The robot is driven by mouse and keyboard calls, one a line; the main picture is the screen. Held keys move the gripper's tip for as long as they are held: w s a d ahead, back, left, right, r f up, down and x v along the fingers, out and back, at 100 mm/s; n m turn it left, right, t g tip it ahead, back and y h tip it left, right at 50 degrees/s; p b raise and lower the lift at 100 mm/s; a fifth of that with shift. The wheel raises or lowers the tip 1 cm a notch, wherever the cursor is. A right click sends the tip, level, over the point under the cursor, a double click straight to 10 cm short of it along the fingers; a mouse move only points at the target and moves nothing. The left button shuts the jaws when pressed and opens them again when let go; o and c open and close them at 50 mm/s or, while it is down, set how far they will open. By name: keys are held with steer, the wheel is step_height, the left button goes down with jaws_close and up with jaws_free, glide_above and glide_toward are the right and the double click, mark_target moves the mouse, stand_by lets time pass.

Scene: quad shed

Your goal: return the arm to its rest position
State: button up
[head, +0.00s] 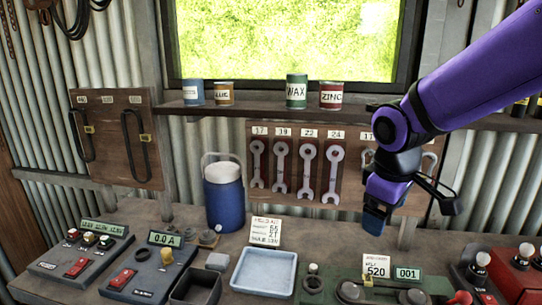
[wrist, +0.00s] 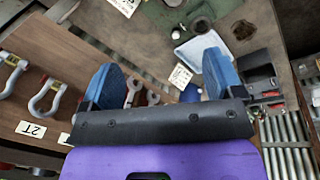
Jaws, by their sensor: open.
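My purple arm (head: 470,75) reaches in from the upper right in the head view. My gripper (head: 376,218) hangs at its end, pointing down in front of the wrench board and above the bench. In the wrist view, my gripper (wrist: 164,80) shows two blue fingers spread wide apart. Nothing is held between them. Wrenches and part of a blue thing show in the gap, beyond the fingers.
A blue jug (head: 224,195) stands on the bench, left of my gripper. A white tray (head: 264,271) and control boxes (head: 150,270) line the front. A shelf (head: 265,108) with several cans runs behind. Shackles (wrist: 45,100) hang at left in the wrist view.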

steer(key=s+d+r+m+t, duration=0.1)
steer(key=s+d+r+m, duration=0.3)
steer(key=s, duration=0.3)
steer(key=s+d+r+m+t+y, duration=0.1)
steer(key=s+d+r+m, duration=0.3)
steer(key=s, duration=0.4)
steer(key=shift+d+m+t, duration=0.3)
steer(key=shift+d+t, duration=0.1)
steer(key=shift+r, duration=0.1)
steer(key=n+g, duration=0.5)
glide_above(313, 282)
step_height(313, 282, down, 22)
step_height(313, 282, down, 10)
steer(key=shift+f, duration=0.15)
